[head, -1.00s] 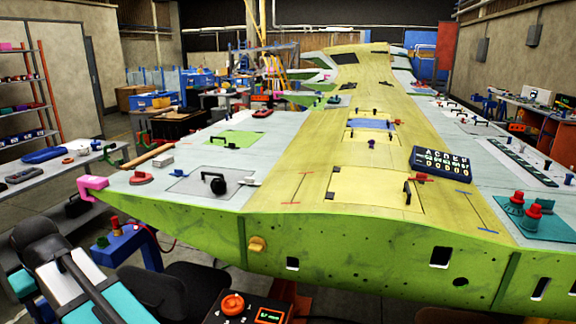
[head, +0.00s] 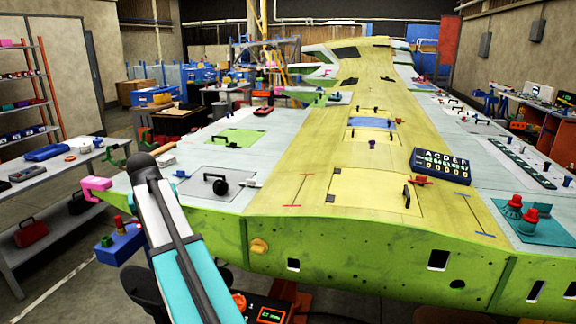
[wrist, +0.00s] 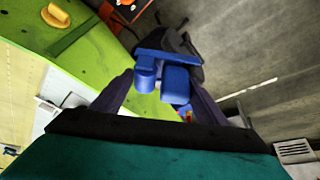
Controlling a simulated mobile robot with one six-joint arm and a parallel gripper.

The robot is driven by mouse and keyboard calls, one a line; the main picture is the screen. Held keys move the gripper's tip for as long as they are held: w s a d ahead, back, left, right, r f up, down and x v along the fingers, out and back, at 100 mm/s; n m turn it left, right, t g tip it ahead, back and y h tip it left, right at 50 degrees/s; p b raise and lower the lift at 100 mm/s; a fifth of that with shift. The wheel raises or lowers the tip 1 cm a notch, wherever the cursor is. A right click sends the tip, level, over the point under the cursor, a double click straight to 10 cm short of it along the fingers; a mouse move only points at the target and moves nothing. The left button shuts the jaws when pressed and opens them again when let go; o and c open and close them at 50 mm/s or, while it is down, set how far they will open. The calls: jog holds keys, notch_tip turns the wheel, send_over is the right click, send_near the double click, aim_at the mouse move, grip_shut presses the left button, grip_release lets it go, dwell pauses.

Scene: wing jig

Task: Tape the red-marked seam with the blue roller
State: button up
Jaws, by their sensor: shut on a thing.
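The red-marked seam (head: 300,190) is a thin line with a short red bar at each end, on the near left of the yellow skin. The wing panel (head: 330,225) has a green front edge. My gripper (wrist: 160,72) shows in the wrist view, with its dark fingers shut on the blue roller (wrist: 172,80). The wing's green front face, with a yellow knob (wrist: 62,14), is at the upper left there. The roller appears apart from the wing. In the head view my arm hides the gripper and roller.
A blue-marked seam (head: 476,214) lies to the right. A pink clamp (head: 95,188) grips the left corner. A black-knobbed handle (head: 217,184), a dark number board (head: 440,166) and red-topped cones (head: 522,212) stand on the wing. The skin around the red-marked seam is clear.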

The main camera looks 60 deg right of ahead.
jog(key=s+d+r+m+g+p, duration=0.1)
jog(key=s+d+r+m, duration=0.1)
jog(key=s+d, duration=0.5)
jog(key=s+d+r+m+g+h+p, duration=0.1)
jog(key=s+d, duration=0.6)
jog(key=d, duration=1.1)
jog(key=s+d+r+m+g+h+p, duration=0.1)
jog(key=s+d+r+m+p, duration=0.2)
jog(key=d, duration=1)
jog(key=s+r+m, duration=0.2)
jog(key=s+r, duration=0.1)
jog(key=s, duration=0.1)
jog(key=shift+d+g, duration=0.15)
jog(key=shift+g, duration=0.25)
jog(key=shift+f, duration=0.1)
jog(key=b, duration=0.3)
send_near(294, 198)
jog(key=shift+s+d+f, duration=0.25)
jog(key=shift+s+f, duration=0.3)
jog(key=shift+s, duration=0.15)
jog(key=shift+s+f+b, duration=0.15)
jog(key=shift+f+b, duration=0.15)
jog(key=shift+f, duration=0.75)
jog(key=shift+d, duration=0.2)
jog(key=shift+w+d+r, duration=0.1)
jog(key=shift+w+d, duration=0.15)
jog(key=shift+d, duration=0.5)
jog(key=shift+w+d+r, duration=0.1)
jog(key=shift+w+d, duration=0.2)
jog(key=shift+d, duration=0.4)
